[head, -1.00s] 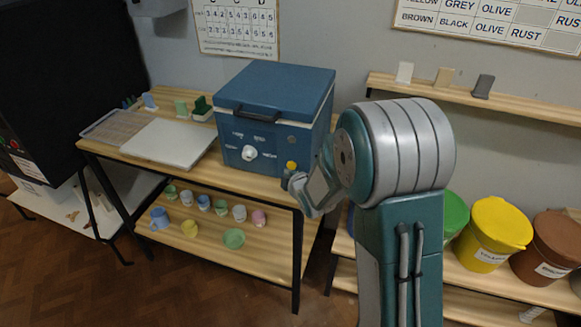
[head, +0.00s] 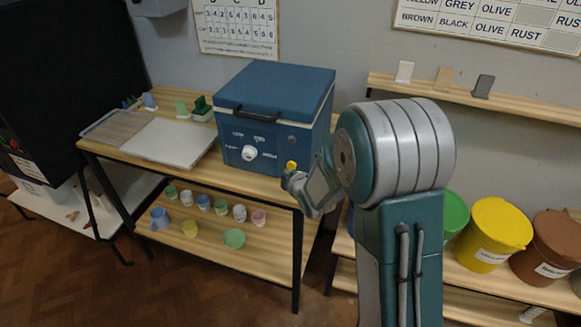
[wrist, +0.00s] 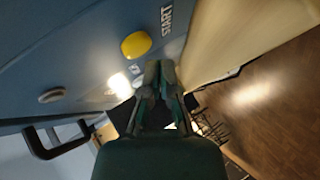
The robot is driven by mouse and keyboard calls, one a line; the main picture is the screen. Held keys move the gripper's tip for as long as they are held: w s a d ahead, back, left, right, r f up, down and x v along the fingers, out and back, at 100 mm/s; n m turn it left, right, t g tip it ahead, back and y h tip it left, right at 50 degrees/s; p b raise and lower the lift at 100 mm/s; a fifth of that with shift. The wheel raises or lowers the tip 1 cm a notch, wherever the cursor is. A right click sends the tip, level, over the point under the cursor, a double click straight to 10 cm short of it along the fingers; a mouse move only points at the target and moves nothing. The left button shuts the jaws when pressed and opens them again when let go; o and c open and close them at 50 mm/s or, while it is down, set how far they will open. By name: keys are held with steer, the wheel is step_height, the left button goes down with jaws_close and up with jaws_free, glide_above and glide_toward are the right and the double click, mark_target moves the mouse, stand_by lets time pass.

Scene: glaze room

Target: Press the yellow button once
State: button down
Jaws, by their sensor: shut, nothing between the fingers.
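The yellow button (head: 291,165) is a small round button low on the right of the front of the blue box-shaped kiln (head: 255,135). In the wrist view the yellow button (wrist: 135,44) shows beside the word START. My gripper (wrist: 159,68) is shut and empty, its tips just short of the kiln front and a little to one side of the button. A gap shows between the tips and the button in the wrist view. In the head view my gripper (head: 287,178) is partly hidden by my own arm, just below the button.
The kiln stands on a wooden table (head: 110,156) with a pale slab (head: 168,143) to its left. Small cups and a bowl (head: 234,238) sit on the shelf below. Lidded buckets, one yellow (head: 492,235), stand at right. A dark handle (head: 257,113) juts from the kiln's lid.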

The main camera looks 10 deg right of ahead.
steer(key=shift+w, duration=0.1)
steer(key=shift+w+d, duration=0.2)
steer(key=shift+d, duration=0.05)
steer(key=shift+w+d, duration=0.2)
steer(key=shift+w, duration=0.2)
stand_by(0.8)
steer(key=shift+s, duration=0.1)
steer(key=shift+s+a, duration=0.4)
steer(key=shift+s, duration=0.25)
steer(key=s+a, duration=0.1)
steer(key=s, duration=0.2)
steer(key=s+a, duration=0.1)
steer(key=shift+s+a, duration=0.2)
steer(key=shift+a, duration=0.1)
stand_by(0.8)
